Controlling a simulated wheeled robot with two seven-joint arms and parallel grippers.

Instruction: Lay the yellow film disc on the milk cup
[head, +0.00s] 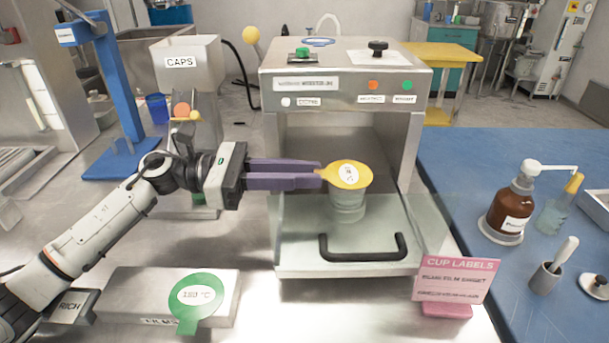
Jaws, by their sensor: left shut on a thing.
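The yellow film disc (351,176) has a white round label and a tab on its left side. My left gripper (320,174) has purple fingers and is shut on that tab. The disc is level and lies over the mouth of a pale, translucent cup (347,207). The cup stands upright on the pulled-out tray (300,255) of the metal machine. The disc hides the cup's rim, so I cannot tell whether it touches the rim or hovers just above. My right gripper is not in view.
The tray has a black handle (362,247) at its front. A green film disc (197,298) lies on a metal block at the front left. A pink label sign (455,278) stands at the right. A brown pump bottle (508,211) stands on the blue surface.

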